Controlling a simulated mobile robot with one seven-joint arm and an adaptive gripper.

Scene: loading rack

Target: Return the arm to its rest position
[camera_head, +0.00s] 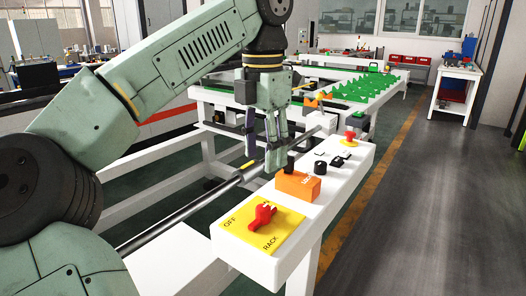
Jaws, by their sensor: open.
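My gripper (272,150) points down at the end of my green arm, in the middle of the head view. Whether a fingertip touches the block or the panel's rear edge I cannot tell. My arm reaches from the left edge of the view, bends at the upper left and comes down over the panel.
The panel carries a red rotary switch (262,216) on a yellow plate, black knobs (320,168) and a red button (350,135). A metal rod (190,209) runs behind it. A green-topped rack (365,88) stands farther back. The floor (430,200) at right is clear.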

